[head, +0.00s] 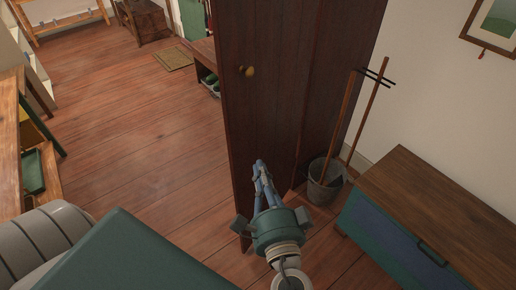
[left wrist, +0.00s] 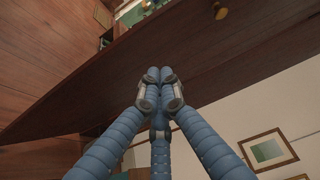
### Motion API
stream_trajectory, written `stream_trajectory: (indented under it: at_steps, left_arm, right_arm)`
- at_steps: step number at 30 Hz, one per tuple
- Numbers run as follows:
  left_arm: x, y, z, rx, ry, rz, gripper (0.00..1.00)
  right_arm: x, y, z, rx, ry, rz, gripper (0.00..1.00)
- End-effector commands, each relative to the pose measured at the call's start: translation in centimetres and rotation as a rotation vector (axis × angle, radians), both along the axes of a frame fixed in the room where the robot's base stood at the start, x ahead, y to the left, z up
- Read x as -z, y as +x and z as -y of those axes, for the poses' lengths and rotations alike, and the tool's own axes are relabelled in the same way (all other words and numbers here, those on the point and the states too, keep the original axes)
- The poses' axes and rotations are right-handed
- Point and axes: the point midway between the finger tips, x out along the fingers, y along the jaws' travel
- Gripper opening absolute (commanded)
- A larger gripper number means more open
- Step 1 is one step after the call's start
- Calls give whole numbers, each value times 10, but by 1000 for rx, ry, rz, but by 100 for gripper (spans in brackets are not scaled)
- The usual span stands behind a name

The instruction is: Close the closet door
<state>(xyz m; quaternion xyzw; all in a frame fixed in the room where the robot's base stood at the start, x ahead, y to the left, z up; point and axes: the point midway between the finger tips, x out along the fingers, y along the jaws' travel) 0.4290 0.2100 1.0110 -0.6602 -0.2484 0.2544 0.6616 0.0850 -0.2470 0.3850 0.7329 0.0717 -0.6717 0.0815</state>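The closet door (head: 262,120) is a tall dark brown panel standing open into the room, with a round brass knob (head: 249,71) near its left edge. In the left wrist view the door (left wrist: 90,85) crosses the picture at a slant, and the knob (left wrist: 221,12) shows at the top. My left gripper (head: 260,167) is in front of the lower part of the door, below the knob. Its blue fingers (left wrist: 159,75) are together with nothing seen between them. I cannot tell whether the tips touch the door. My right gripper is not in view.
A bucket (head: 325,182) with long-handled tools stands right of the door. A wooden-topped cabinet (head: 440,205) with a blue-green front is at the right. A bench (head: 203,52) is behind the door's left side. The plank floor (head: 140,120) to the left is mostly clear.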

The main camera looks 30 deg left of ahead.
Motion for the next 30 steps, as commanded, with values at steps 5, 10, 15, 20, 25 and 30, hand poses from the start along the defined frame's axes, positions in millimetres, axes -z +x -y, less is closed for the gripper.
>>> stream_trajectory:
  at_steps: [5,10,15,20,25,30]
  left_arm:
    - [-11,7,-11,-13,9,15,0]
    - [-13,31,-33,-13,12,15,0]
    - [-14,59,-58,-12,10,14,0]
    - [-12,73,-82,-11,11,9,0]
    - [-10,74,-102,-10,9,10,0]
    - [-8,74,-109,-9,4,11,0]
  right_arm:
    - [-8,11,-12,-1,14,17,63]
    - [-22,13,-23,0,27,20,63]
    - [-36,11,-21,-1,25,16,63]
    - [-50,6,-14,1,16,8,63]
    - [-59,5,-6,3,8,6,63]
    - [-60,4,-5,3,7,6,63]
